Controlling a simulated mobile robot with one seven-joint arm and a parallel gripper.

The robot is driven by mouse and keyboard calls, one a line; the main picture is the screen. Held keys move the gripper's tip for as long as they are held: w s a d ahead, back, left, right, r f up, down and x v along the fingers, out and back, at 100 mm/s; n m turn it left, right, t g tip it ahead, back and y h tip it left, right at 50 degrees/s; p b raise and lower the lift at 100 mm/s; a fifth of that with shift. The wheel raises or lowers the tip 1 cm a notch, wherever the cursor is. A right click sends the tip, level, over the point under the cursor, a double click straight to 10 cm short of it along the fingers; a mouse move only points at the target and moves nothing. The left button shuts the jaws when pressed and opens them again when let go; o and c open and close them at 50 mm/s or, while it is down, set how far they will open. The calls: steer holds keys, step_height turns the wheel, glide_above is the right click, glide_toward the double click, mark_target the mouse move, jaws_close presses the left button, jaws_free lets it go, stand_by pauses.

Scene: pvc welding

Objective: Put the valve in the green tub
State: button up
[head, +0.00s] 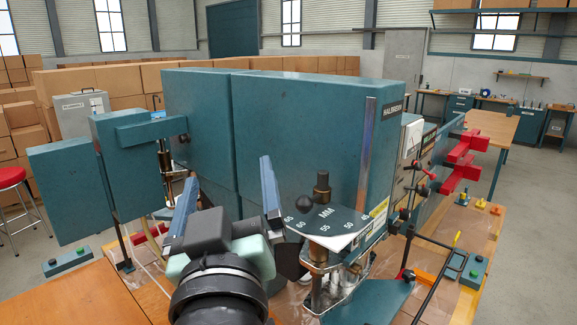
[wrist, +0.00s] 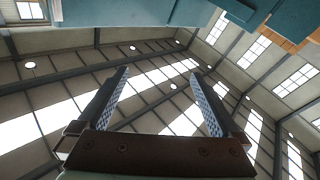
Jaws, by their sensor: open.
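My gripper (head: 228,172) is open and empty in the head view, its two fingers pointing up in front of a large teal machine. I cannot make out a valve or a green tub in either view. Small yellow and red pieces (head: 480,204) lie on the wooden bench at the right, too small to name.
The teal machine (head: 290,125) fills the middle, with a dial plate (head: 325,222) and a black rod frame (head: 440,260) at its right. A button box (head: 474,271) sits on the right bench. A red stool (head: 12,178) stands at the left. Bare wood (head: 70,300) shows at lower left.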

steer(key=s+d+r+m+t+h, duration=0.1)
steer(key=s+d+r+m+t, duration=0.1)
steer(key=r, duration=0.6)
steer(key=s+d+r+m+t+h, duration=0.2)
steer(key=s+d+r+t, duration=0.3)
steer(key=s+r, duration=0.3)
steer(key=shift+s+d+r+m, duration=0.3)
steer(key=shift+d+r+m, duration=0.2)
steer(key=shift+r, duration=0.15)
